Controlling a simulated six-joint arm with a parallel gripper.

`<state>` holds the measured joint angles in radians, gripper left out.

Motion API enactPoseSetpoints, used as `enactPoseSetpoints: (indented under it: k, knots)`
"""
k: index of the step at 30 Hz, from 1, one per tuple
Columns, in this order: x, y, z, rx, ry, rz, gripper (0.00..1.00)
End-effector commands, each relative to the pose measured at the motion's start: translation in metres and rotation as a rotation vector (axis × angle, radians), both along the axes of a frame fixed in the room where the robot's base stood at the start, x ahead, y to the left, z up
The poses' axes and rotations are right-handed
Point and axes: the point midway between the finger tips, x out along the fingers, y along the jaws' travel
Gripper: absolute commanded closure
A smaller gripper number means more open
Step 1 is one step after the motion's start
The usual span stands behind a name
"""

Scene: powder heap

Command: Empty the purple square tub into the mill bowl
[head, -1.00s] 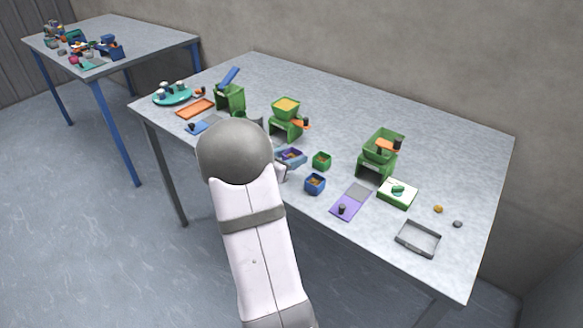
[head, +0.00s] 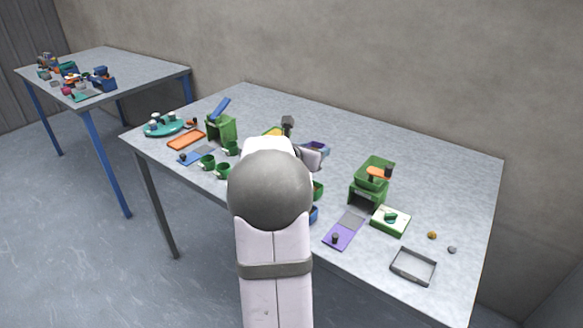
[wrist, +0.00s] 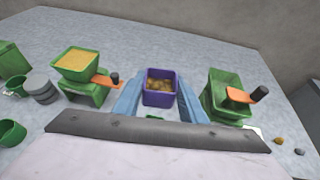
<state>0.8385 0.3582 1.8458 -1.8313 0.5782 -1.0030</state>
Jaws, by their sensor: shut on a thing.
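The purple square tub (wrist: 158,100) is between the two blue-grey fingers of my gripper (wrist: 159,86). It is upright, with brownish-yellow powder in it. In the head view the tub (head: 319,146) shows just beyond my gripper, raised over the table. Two green mills stand on either side of it in the wrist view. The left mill's bowl (wrist: 86,64) holds yellow powder. The right mill's bowl (wrist: 230,82) shows no powder that I can make out; it also shows in the head view (head: 374,170). My arm hides most of the left mill in the head view.
Green cups (head: 207,162), an orange tray (head: 186,140) and a teal plate (head: 165,125) are at the left. A purple mat (head: 340,236), a green-and-white box (head: 391,221) and a grey tray (head: 413,266) are at the front right. The table's back right is clear.

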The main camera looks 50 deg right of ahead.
Motion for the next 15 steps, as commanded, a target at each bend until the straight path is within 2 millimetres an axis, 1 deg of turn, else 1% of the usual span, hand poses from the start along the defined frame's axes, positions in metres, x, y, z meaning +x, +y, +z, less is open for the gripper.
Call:
enactPoseSetpoints:
  k: [1,3,6,9,12,13,15]
  knots:
    - [-0.016,-0.017,0.011,-0.006,-0.003,0.009,0.86]
    - [-0.033,-0.034,0.025,-0.007,-0.002,0.040,0.86]
    - [-0.058,-0.053,0.043,-0.007,-0.002,0.083,0.86]
    - [-0.082,-0.067,0.058,-0.005,-0.001,0.120,0.86]
    - [-0.103,-0.075,0.071,-0.005,0.001,0.151,0.86]
    - [-0.108,-0.076,0.074,-0.004,0.000,0.158,0.86]
    - [-0.112,-0.077,0.076,-0.003,0.002,0.172,0.86]
